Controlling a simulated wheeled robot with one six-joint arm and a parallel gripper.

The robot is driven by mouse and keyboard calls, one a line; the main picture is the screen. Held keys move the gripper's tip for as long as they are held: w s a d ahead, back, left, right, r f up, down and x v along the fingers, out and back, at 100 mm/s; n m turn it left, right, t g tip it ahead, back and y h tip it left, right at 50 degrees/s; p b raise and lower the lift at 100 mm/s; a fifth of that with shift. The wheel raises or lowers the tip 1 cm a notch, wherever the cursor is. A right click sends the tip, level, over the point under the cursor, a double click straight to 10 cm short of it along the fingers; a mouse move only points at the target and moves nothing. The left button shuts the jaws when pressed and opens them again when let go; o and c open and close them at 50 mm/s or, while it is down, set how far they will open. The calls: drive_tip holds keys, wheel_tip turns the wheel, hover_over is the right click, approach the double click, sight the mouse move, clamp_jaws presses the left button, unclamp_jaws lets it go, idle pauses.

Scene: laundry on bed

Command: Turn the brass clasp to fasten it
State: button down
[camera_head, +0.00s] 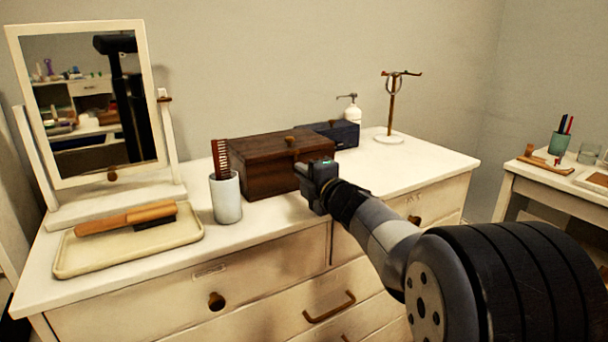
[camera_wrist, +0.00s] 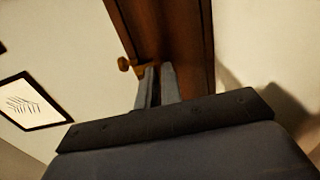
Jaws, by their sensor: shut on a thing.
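A dark brown wooden box (camera_head: 262,165) stands on the white dresser with its lid down. A small brass knob (camera_head: 290,139) is on its lid. My gripper (camera_head: 312,175) is at the box's front right and hides part of the front face. In the wrist view, my gripper's two narrow fingers (camera_wrist: 157,78) reach to the box's wood (camera_wrist: 165,30) and are close together. A bit of the brass clasp (camera_wrist: 142,70) shows at the left fingertip; the rest is hidden, so its turn angle cannot be told. My gripper is shut on the clasp.
The right front of the top is clear.

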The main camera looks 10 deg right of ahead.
drive_tip(key=c, duration=1.6)
unclamp_jaws()
drive_tip(key=p+v, duration=0.1)
drive_tip(key=v, duration=0.9)
drive_tip(key=shift+s+d+p, duration=0.1)
drive_tip(key=shift+s+p, duration=0.25)
drive_tip(key=shift+s, duration=0.05)
drive_tip(key=shift+w, duration=0.1)
drive_tip(key=b+x, duration=0.1)
drive_tip(key=x, duration=0.9)
drive_tip(key=shift+b, duration=0.35)
drive_tip(key=shift+w, duration=0.35)
